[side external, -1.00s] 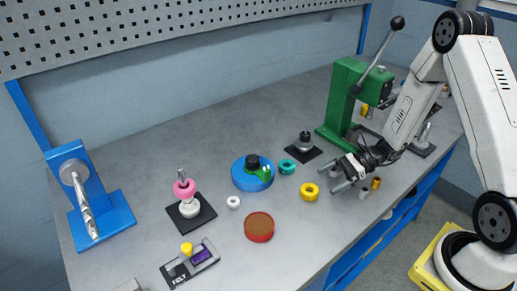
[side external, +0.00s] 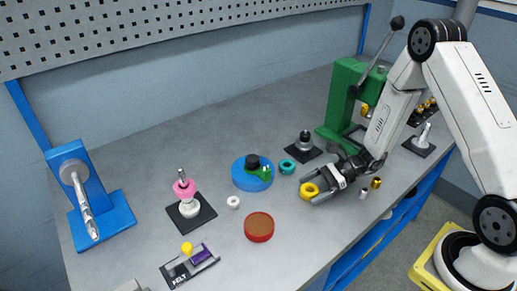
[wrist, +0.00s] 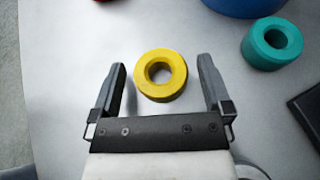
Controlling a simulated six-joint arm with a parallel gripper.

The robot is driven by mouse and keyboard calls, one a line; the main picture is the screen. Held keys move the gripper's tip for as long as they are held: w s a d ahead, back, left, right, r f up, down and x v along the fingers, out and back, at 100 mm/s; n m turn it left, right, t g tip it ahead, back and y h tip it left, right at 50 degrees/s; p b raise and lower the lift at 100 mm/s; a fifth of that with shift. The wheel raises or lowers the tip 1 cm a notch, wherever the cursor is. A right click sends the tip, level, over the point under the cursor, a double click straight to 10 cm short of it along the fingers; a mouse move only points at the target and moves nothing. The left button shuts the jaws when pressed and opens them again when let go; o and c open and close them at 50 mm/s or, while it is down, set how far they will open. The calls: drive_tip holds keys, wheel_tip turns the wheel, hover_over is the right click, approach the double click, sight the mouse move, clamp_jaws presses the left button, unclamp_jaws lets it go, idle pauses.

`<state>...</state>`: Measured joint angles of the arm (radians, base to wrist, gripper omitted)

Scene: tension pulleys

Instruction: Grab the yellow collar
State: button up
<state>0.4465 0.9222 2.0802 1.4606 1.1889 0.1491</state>
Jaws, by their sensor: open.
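The yellow collar (side external: 309,190) is a thick ring lying on the grey bench. In the wrist view the yellow collar (wrist: 161,93) sits between the two fingers, its hole facing up. My gripper (side external: 318,191) is open and low over the bench, with its fingers on either side of the collar. In the wrist view my gripper (wrist: 161,78) shows a gap between each finger and the collar, a little wider on the right. The far edge of the collar reaches slightly past the fingertips. Whether the fingers touch the bench cannot be told.
A teal collar (side external: 287,167) and a blue round base (side external: 252,175) lie close behind. A red round tin (side external: 259,227) and a small white ring (side external: 233,202) lie to the left. A green press (side external: 341,100) stands behind my gripper. Small cylinders (side external: 375,183) stand to the right.

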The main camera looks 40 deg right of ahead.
idle(0.3)
drive_tip(key=c, duration=1.2)
drive_tip(key=shift+o, duration=0.2)
drive_tip(key=shift+r, duration=0.2)
wheel_tip(320, 180, up, 10)
drive_tip(key=shift+f, duration=0.2)
